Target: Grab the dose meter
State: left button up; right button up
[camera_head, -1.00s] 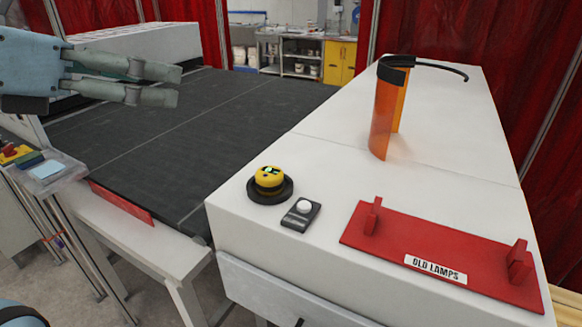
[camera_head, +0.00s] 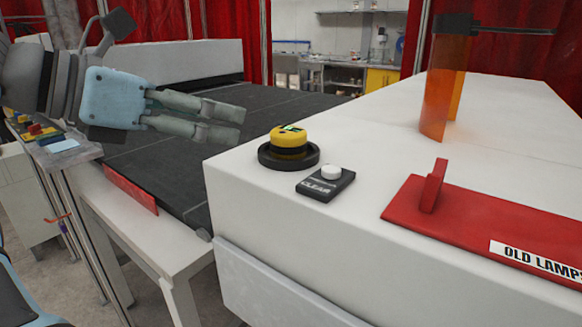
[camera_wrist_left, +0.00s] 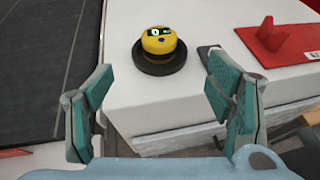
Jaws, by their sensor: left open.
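The dose meter (camera_head: 289,141) is a yellow round puck with a small dark display, sitting in a black round base (camera_head: 288,157) on the white machine top near its left front corner. It also shows in the left wrist view (camera_wrist_left: 158,42), ahead of and between the fingers. My left gripper (camera_head: 243,123) is open and empty, to the left of the dose meter and apart from it. In the left wrist view its two teal-padded fingers (camera_wrist_left: 158,112) are spread wide. My right gripper is not in view.
A small black box with a white button (camera_head: 326,183) sits just right of the dose meter. A red OLD LAMPS tray (camera_head: 480,225) lies further right. An orange visor (camera_head: 440,90) stands behind. The dark conveyor (camera_head: 170,165) lies left, below the machine top.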

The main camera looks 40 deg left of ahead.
aim_at(285, 131)
pick_arm(q)
jog(key=p+x, duration=0.1)
jog(key=x, duration=0.3)
jog(key=p+x, duration=0.2)
jog(key=x, duration=0.3)
jog(key=p+x, duration=0.1)
jog(key=x, duration=0.3)
jog(key=shift+w+r, duration=0.2)
jog(key=shift+w, duration=0.1)
jog(key=shift+w+f, duration=0.1)
jog(key=shift+w, duration=0.05)
jog(key=c, duration=1.4)
